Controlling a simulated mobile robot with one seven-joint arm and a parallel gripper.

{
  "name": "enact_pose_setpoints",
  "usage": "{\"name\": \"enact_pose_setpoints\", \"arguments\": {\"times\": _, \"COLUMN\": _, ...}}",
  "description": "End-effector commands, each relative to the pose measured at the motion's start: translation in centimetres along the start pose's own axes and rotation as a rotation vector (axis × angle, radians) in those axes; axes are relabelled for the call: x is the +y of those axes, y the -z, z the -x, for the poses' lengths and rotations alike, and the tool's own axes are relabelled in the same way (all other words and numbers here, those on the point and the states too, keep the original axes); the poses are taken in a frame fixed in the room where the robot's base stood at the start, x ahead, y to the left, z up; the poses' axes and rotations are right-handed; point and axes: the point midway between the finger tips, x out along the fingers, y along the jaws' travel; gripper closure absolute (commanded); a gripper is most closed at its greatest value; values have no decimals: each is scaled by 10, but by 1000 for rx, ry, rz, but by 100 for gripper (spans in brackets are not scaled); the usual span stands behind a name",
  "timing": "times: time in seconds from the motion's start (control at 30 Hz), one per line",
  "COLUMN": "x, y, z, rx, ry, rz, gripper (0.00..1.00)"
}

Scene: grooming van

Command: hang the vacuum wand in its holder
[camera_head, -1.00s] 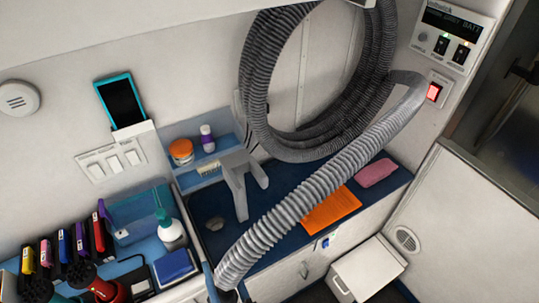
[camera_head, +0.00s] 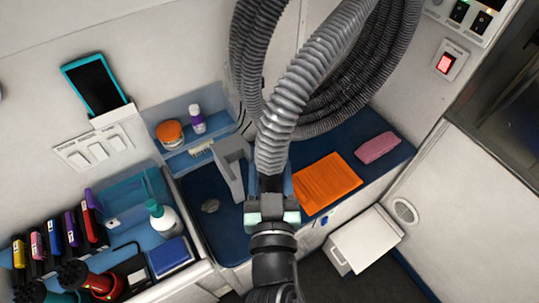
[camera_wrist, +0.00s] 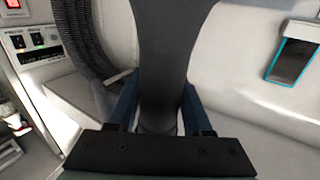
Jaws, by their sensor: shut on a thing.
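The vacuum wand shows as a black piece (camera_wrist: 172,60) in the wrist view, between the blue fingers of my gripper (camera_wrist: 160,112). In the head view my gripper (camera_head: 271,202) is shut on the wand, of which only a dark bit (camera_head: 270,184) shows below the grey ribbed hose (camera_head: 281,117). The hose rises from it and hides part of the scene. A grey forked bracket (camera_head: 233,168), which looks like the holder, stands just left of my gripper above the blue counter. The wand appears apart from it, but depth is hard to tell.
The coiled hose (camera_head: 375,80) hangs on the wall behind. An orange cloth (camera_head: 326,183) and pink cloth (camera_head: 377,148) lie on the counter (camera_head: 366,126) to the right. A spray bottle (camera_head: 164,220), clippers and a shelf with an orange-lidded jar (camera_head: 170,133) are to the left.

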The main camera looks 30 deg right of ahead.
Motion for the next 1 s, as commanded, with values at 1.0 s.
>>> {"name": "enact_pose_setpoints", "arguments": {"times": 1.0, "x": -38, "y": -13, "z": -67, "rx": 5, "ry": 4, "rz": -2, "gripper": 100}}
